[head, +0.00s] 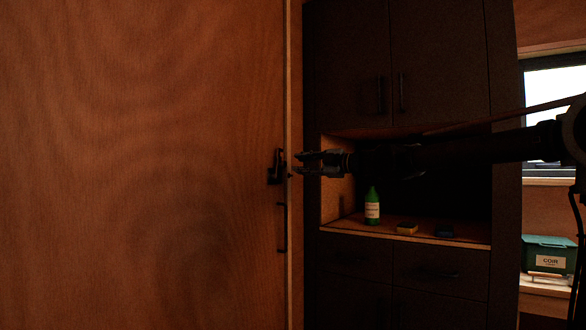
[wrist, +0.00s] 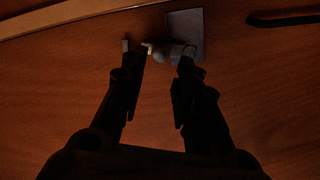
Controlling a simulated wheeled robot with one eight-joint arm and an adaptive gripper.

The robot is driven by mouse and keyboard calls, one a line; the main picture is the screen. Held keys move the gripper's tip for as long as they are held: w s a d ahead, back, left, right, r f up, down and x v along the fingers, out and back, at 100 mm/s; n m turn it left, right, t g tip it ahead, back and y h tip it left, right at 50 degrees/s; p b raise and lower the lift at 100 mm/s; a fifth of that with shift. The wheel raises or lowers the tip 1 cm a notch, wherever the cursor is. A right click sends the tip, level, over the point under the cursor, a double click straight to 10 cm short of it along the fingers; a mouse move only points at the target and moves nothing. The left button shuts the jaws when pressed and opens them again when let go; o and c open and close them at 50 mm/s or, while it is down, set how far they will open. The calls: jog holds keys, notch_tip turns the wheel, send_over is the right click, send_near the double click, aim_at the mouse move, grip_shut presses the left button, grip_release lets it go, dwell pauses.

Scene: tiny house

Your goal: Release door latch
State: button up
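A wooden door (head: 140,165) fills the left of the head view. A small dark latch (head: 276,167) sits near its right edge. In the wrist view the latch shows as a grey plate (wrist: 186,26) with a small rounded, lever-like piece (wrist: 160,53) beside it. My gripper (head: 300,164) reaches in from the right, its fingertips just right of the latch. In the wrist view my gripper (wrist: 157,50) is open, with the lever-like piece between or just beyond its fingertips. I cannot tell whether they touch it.
A dark bar handle (head: 282,227) is on the door below the latch. Behind my arm stands a dark cabinet (head: 350,55) with a niche holding a green bottle (head: 372,208) and a yellowish sponge-like block (head: 407,229). A green box (head: 550,255) stands at far right.

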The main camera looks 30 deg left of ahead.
jog(key=shift+s+d, duration=0.15)
jog(key=shift+d, duration=2.55)
